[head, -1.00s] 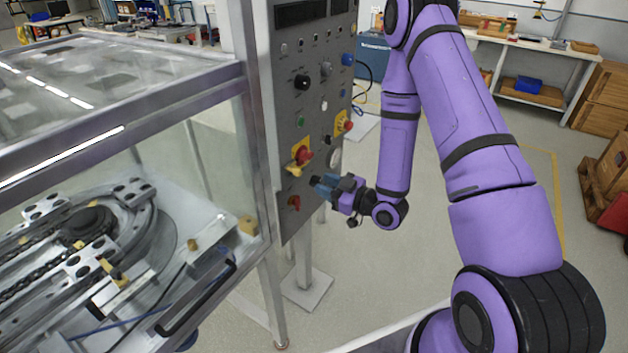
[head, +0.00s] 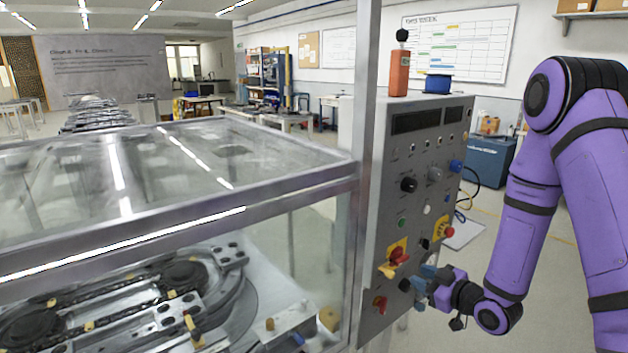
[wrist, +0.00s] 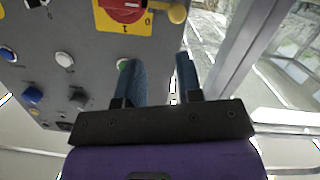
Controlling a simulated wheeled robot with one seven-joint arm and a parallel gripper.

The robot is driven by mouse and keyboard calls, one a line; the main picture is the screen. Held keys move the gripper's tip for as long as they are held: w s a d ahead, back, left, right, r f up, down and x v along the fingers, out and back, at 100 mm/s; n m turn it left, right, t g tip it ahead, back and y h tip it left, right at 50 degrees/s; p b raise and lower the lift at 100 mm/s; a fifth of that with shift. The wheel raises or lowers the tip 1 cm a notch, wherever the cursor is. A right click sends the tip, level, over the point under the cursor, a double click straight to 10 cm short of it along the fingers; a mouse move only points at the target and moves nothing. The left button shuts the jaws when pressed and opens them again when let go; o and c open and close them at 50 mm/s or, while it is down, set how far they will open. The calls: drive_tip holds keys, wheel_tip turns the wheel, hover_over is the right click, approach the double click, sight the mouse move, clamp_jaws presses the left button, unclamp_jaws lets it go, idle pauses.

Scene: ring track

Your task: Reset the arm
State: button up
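My purple arm stands at the right of the head view, bent down toward the grey control panel (head: 425,190). My gripper (head: 418,284) is beside the panel's lower right part, close to its face; I cannot tell whether it touches. In the wrist view my gripper (wrist: 160,78) shows two blue fingers apart with a gap between them and nothing held. A red rotary switch on a yellow plate (head: 396,257) is up and left of the gripper in the head view. A red knob (head: 380,304) is to its lower left.
A glass-topped enclosure (head: 345,172) with a metal frame holds the ring track (head: 190,300) at left, right beside the panel. An orange-red cylinder (head: 400,72) and a blue item (head: 437,84) sit on top of the panel cabinet. Open floor lies behind my arm.

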drive_tip(key=s+d+r+m+g+h, duration=0.2)
drive_tip(key=s+d+r+h, duration=0.15)
drive_tip(key=r, duration=0.65)
drive_tip(key=s+d+r+m+g+h, duration=0.1)
drive_tip(key=s+d+r+m+h, duration=0.3)
drive_tip(key=r, duration=0.6)
drive_tip(key=s+a+r+m+g, duration=0.1)
drive_tip(key=s+r, duration=0.2)
drive_tip(key=s, duration=0.4)
drive_tip(key=s+a+r+m+g, duration=0.2)
drive_tip(key=s+r, duration=0.1)
drive_tip(key=s, duration=0.5)
drive_tip(key=s+a+r+m+g+h, duration=0.1)
drive_tip(key=s+r, duration=0.3)
drive_tip(key=s, duration=0.4)
drive_tip(key=shift+a+g, duration=0.5)
drive_tip(key=shift+a, duration=0.25)
drive_tip(key=shift+r, duration=0.1)
idle(1.0)
